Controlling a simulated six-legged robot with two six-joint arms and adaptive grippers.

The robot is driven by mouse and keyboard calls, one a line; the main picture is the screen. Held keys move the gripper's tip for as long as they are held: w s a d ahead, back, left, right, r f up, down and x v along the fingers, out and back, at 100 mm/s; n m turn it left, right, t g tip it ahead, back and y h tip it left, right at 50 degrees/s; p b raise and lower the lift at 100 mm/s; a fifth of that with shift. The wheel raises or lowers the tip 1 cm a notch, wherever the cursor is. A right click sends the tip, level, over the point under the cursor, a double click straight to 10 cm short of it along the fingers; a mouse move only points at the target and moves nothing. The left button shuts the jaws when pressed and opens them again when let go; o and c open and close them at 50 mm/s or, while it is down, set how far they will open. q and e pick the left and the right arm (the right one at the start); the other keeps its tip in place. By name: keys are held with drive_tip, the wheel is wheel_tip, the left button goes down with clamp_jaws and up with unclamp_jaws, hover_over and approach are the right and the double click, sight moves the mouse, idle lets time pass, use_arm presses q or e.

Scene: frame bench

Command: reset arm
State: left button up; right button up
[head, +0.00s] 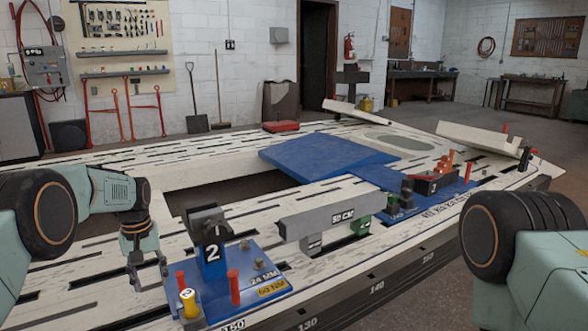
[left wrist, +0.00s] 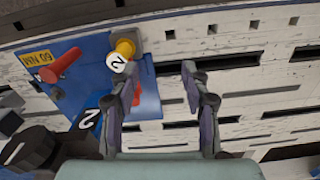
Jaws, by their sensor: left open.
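My left gripper (head: 149,272) hangs at the left of the head view, above the slotted white frame bench (head: 60,255), just left of a blue plate (head: 255,285). In the left wrist view my left gripper (left wrist: 160,75) has its two fingers apart, with only bench surface between them. A yellow-topped piece marked 2 (left wrist: 124,47) lies close beside the left fingertip in that view; I cannot tell whether they touch. The yellow piece also shows in the head view (head: 189,303). My right arm shows at the right edge, but its gripper is outside the picture.
The blue plate carries red pegs (head: 234,286) and a block marked 2 (head: 213,253). A grey beam marked 50 CAP (head: 318,221) stands on the bench. The bench left of my left gripper is clear.

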use_arm(q)
drive_tip(key=s+d+f+m, duration=0.1)
drive_tip(key=s+d+f, duration=0.2)
drive_tip(key=s+f, duration=0.45)
drive_tip(key=s+d+f+m, duration=0.1)
drive_tip(key=s+d+f, duration=0.3)
drive_tip(key=f, duration=0.6)
drive_tip(key=s+d+f+m, duration=0.1)
drive_tip(key=s+d+f, duration=0.1)
drive_tip(key=s, duration=0.8)
drive_tip(key=s+d+f, duration=0.1)
drive_tip(key=s+f, duration=0.2)
drive_tip(key=s, duration=0.7)
drive_tip(key=s+d+r+m, duration=0.1)
drive_tip(key=s+r, duration=0.2)
drive_tip(key=s, duration=0.5)
drive_tip(key=s+r+m, duration=0.1)
drive_tip(key=s+r, duration=0.1)
drive_tip(key=s, duration=0.5)
wheel_tip(320, 180, up, 13)
drive_tip(key=p, duration=1.3)
drive_tip(key=shift+w+d, duration=0.15)
drive_tip(key=shift+d, duration=0.05)
